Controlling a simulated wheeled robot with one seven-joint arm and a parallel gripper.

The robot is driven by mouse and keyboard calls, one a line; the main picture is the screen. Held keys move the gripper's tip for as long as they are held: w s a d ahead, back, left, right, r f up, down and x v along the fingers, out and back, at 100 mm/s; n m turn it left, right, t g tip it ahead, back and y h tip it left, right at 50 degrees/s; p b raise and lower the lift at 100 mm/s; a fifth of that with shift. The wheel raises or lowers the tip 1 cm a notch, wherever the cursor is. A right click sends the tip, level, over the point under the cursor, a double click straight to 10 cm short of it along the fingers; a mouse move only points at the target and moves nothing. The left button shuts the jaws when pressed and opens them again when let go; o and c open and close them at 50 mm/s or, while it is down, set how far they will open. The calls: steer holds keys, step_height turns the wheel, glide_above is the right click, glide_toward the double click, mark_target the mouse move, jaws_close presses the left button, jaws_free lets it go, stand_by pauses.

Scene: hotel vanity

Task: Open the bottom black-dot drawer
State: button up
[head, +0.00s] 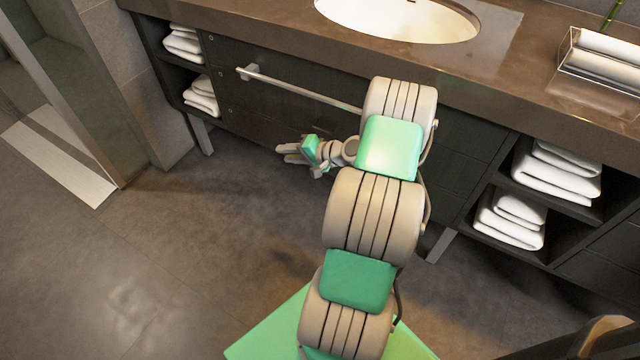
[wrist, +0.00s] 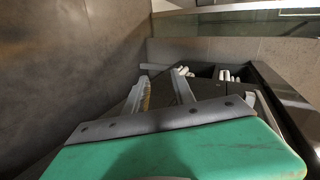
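The dark vanity drawer fronts (head: 265,105) lie below the counter, left of and behind my arm. The lower front shows no clear gap, so it looks closed. I cannot make out a black dot; only tiny pale spots show near its left edge. My gripper (head: 282,153) is low, by the lower edge of the drawer front, with its fingers pointing left. In the wrist view the two fingers of my gripper (wrist: 162,88) stand apart with nothing seen between them. My arm hides the right part of the drawer fronts.
A metal towel bar (head: 305,88) crosses the front above my gripper. Open shelves with white towels flank it at left (head: 201,95) and right (head: 510,218). A vanity leg (head: 201,135) stands at left. The floor (head: 150,240) left of my arm is clear.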

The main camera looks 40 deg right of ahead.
steer(key=s+d+f+m+t+h+b, duration=0.5)
steer(key=s+d+f+m, duration=0.35)
steer(key=d+f, duration=0.4)
steer(key=w, duration=0.4)
steer(key=w+b, duration=0.1)
steer(key=w, duration=0.2)
steer(key=shift+a+f, duration=0.2)
steer(key=shift+f, duration=0.2)
steer(key=shift+w+m+h, duration=0.25)
steer(key=shift+w+h, duration=0.05)
steer(key=shift+w, duration=0.15)
steer(key=shift+c, duration=0.5)
jaws_close()
steer(key=shift+a+f, duration=0.1)
